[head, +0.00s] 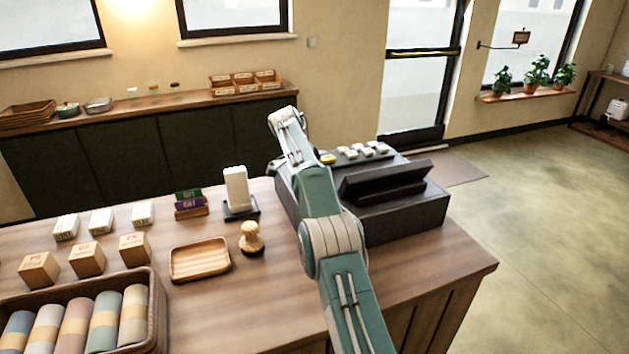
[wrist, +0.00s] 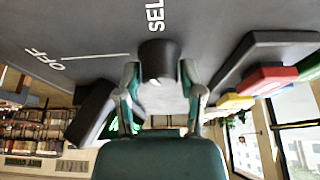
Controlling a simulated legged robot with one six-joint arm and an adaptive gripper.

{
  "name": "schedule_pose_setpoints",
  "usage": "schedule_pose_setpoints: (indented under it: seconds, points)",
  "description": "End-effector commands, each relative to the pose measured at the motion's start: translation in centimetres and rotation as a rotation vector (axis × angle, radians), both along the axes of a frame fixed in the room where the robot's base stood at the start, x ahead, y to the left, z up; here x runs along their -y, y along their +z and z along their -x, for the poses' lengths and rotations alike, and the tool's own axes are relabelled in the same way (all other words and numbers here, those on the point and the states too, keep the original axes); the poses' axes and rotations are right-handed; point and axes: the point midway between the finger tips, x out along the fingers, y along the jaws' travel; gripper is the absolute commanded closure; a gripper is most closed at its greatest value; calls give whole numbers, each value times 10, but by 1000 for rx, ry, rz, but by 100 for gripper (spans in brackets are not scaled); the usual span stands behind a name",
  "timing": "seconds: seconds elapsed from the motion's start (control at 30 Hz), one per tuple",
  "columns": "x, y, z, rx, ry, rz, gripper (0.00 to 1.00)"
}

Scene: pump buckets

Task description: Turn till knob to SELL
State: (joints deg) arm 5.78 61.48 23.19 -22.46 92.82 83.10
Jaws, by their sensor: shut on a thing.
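The dark till (head: 405,222) stands at the right end of the wooden counter. In the wrist view its grey panel (wrist: 95,28) carries the white labels OFF on the left and SELL at the top. The black till knob (wrist: 158,52) sits just below the SELL lettering. My gripper (wrist: 158,70) is closed around the knob, with one finger on each side. A white line runs from OFF toward the knob. I cannot tell for sure which label the knob points at. In the head view my arm hides the knob and the fingertips.
A white card reader (head: 236,188) stands left of the till. A wooden stamp (head: 251,238), a wooden tray (head: 199,261) and small boxes lie further left. Coloured keys (wrist: 265,82) stick out beside the panel in the wrist view. Open floor (head: 540,215) lies right of the counter.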

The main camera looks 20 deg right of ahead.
Motion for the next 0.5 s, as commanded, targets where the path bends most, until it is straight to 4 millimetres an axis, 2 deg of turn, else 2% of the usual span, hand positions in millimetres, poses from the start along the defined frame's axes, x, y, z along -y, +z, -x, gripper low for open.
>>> schedule_pose_setpoints:
  seconds: [0.03, 0.47, 0.5]
  points:
    - [-3, -6, -1, -7, 0, -6, 98]
    - [-3, -6, -1, -7, -3, -6, 98]
    - [-3, -6, -1, -7, -3, -7, 41]
